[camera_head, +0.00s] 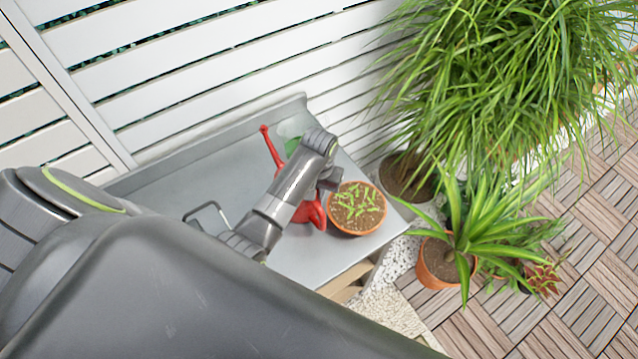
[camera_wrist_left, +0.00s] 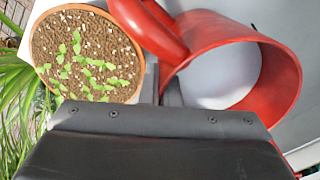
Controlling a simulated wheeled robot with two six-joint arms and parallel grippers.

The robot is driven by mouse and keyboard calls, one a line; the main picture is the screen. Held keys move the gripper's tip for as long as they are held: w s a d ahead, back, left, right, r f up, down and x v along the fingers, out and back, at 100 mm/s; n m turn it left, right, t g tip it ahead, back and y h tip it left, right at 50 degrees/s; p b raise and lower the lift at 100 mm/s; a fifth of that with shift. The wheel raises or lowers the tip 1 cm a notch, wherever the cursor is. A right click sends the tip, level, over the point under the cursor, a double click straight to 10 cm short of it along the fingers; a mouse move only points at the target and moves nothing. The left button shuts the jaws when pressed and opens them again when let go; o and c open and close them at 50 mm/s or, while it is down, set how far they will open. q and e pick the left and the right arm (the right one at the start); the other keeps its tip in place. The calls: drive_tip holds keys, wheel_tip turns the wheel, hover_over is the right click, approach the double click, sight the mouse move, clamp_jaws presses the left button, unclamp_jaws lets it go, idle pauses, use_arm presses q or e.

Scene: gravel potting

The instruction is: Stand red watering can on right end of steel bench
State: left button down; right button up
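The red watering can (camera_head: 315,213) stands on the steel bench (camera_head: 165,190), towards its right end, just left of a terracotta pot of seedlings. Its thin spout (camera_head: 270,146) points to the back left; my left arm hides much of the middle. In the left wrist view the can's open body (camera_wrist_left: 284,62) and thick handle (camera_wrist_left: 150,27) show close up. My left gripper (camera_head: 329,184) is over the can, by the handle. Its dark housing fills the bottom of the wrist view, and I cannot see whether the fingers are closed on the handle. My right gripper is not in view.
The terracotta seedling pot (camera_head: 357,208) stands close beside the can; it also shows in the left wrist view (camera_wrist_left: 88,52). A green object (camera_head: 292,147) is partly hidden behind my arm. A grey wire handle (camera_head: 207,214) rises at the bench's front. Potted plants (camera_head: 437,262) stand right of the bench.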

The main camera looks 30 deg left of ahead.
use_arm(q)
drive_tip(key=shift+w, duration=0.15)
drive_tip(key=c, duration=2.1)
unclamp_jaws()
drive_tip(key=shift+f, duration=0.2)
drive_tip(key=o, duration=0.4)
drive_tip(key=shift+s+r, duration=0.1)
drive_tip(key=shift+s, duration=0.15)
